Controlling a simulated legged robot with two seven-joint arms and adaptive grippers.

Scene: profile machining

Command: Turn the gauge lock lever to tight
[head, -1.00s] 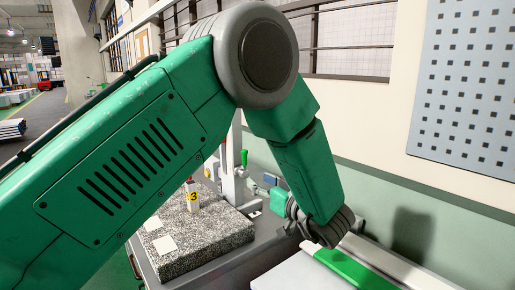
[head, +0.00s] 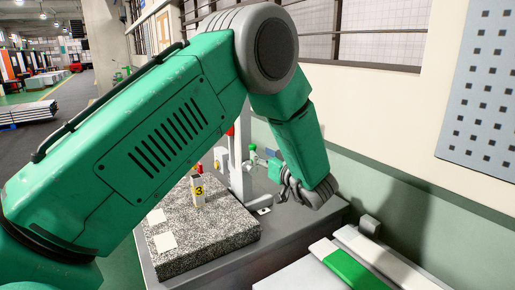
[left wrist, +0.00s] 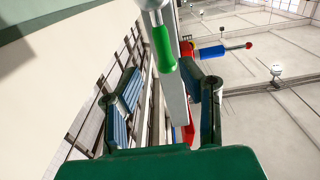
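The gauge stand (head: 238,172) is a grey upright column at the back of the granite plate. A green-handled lever (left wrist: 163,48) with a pale round hub hangs in front of the column in the left wrist view; its green part also shows in the head view (head: 252,149). I take it for the lock lever. My left gripper (left wrist: 163,88) is open and empty, its blue-padded fingers to either side of the column and the lever. In the head view the gripper (head: 266,163) is just right of the lever, with its fingers partly hidden. My right gripper is not in view.
The speckled granite plate (head: 205,238) carries a block marked 3 (head: 197,191) and two pale cards. The wall and barred window are close behind.

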